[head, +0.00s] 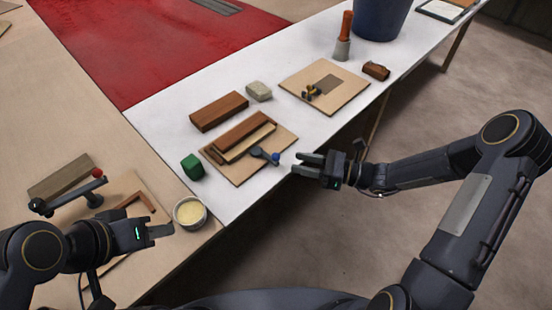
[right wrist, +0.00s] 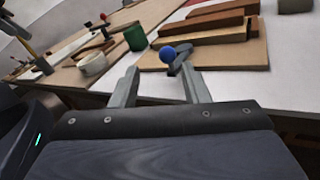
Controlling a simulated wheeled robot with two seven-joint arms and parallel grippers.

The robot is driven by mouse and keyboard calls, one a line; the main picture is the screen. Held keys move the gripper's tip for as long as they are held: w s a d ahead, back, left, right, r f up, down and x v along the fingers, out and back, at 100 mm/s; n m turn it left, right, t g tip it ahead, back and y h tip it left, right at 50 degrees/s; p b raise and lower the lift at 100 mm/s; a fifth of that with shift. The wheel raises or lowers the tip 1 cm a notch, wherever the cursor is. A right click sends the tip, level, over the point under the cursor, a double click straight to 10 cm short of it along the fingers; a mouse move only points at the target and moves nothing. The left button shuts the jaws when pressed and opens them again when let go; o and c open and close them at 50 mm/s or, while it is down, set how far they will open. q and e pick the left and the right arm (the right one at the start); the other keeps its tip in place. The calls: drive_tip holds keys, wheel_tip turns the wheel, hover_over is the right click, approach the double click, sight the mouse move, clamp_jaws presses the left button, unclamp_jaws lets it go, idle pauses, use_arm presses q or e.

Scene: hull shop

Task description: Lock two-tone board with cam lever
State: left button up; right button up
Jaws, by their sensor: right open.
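The two-tone board (head: 246,141), dark brown and pale cream, lies on a light wooden base plate (head: 240,178) on the white table. A dark cam lever (head: 259,153) with a blue ball knob (head: 276,158) sits at the board's near side, pointing right. My right gripper (head: 302,163) is open just right of the knob, by the table edge. In the right wrist view, the blue knob (right wrist: 168,54) shows beyond and between the spread fingertips (right wrist: 160,75), apart from them. My left gripper (head: 165,231) is near a round cream-filled tub, its jaw gap unclear.
A green block (head: 192,166), a brown block (head: 218,111) and a grey lump (head: 259,91) surround the base plate. The tub (head: 189,213) stands near the front edge. A red-knobbed lever (head: 97,173) is at left. Another board with a small clamp (head: 311,92) lies behind.

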sight(276, 157)
drive_tip(key=shift+m+t, duration=0.3)
drive_tip(key=shift+m, duration=0.3)
drive_tip(key=x, duration=0.5)
drive_tip(key=f+x, duration=0.1)
drive_tip(key=x, duration=0.2)
drive_tip(key=shift+w+d, duration=0.1)
drive_tip(key=shift+w, duration=0.15)
clamp_jaws()
